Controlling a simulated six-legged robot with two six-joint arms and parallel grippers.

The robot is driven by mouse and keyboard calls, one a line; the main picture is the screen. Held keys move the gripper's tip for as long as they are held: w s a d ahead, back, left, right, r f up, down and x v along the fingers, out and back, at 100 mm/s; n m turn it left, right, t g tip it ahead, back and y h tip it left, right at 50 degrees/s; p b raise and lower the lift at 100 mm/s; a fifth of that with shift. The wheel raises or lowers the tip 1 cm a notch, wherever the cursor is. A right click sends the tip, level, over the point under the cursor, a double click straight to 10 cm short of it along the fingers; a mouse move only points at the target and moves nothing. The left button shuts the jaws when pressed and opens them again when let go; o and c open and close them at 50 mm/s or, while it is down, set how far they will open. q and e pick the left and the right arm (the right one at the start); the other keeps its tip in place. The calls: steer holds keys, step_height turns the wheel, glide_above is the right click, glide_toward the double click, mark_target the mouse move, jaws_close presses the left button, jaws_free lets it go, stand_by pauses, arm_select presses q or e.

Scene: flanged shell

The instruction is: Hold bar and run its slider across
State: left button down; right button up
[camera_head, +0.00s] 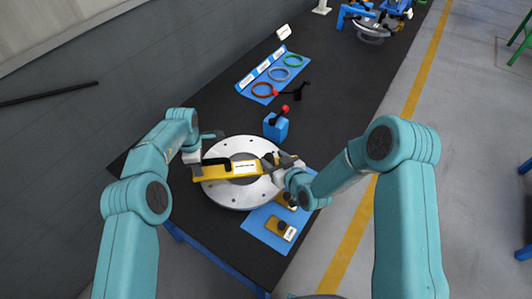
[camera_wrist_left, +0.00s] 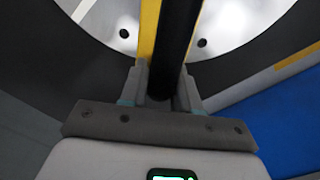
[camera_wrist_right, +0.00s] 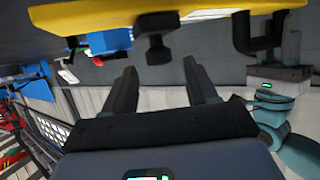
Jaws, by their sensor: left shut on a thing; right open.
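The yellow bar (camera_head: 212,171) with a white label lies across the round silver flange (camera_head: 233,201). My left gripper (camera_head: 200,159) is at the bar's left end. In the left wrist view my left gripper (camera_wrist_left: 162,90) is shut on the bar's black handle (camera_wrist_left: 178,40). In the right wrist view the bar (camera_wrist_right: 100,12) spans the top, with a black slider knob (camera_wrist_right: 156,36) hanging into view and the black handle (camera_wrist_right: 250,38) at right. My right gripper (camera_head: 277,164) is by the bar's right end. In its wrist view the right gripper (camera_wrist_right: 158,75) is open and empty, its fingers pointing toward the knob, apart from it.
A blue mat (camera_head: 258,229) with yellow blocks (camera_head: 281,228) lies at the front right of the flange. A blue block with a red-knobbed lever (camera_head: 276,127) stands behind the flange. Coloured rings (camera_head: 279,74) lie on another blue mat farther back.

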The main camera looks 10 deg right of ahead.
mark_target(269, 156)
steer(key=x, duration=0.5)
steer(key=shift+w+a+f, duration=0.1)
steer(key=shift+w+f, duration=0.1)
steer(key=shift+w, duration=0.1)
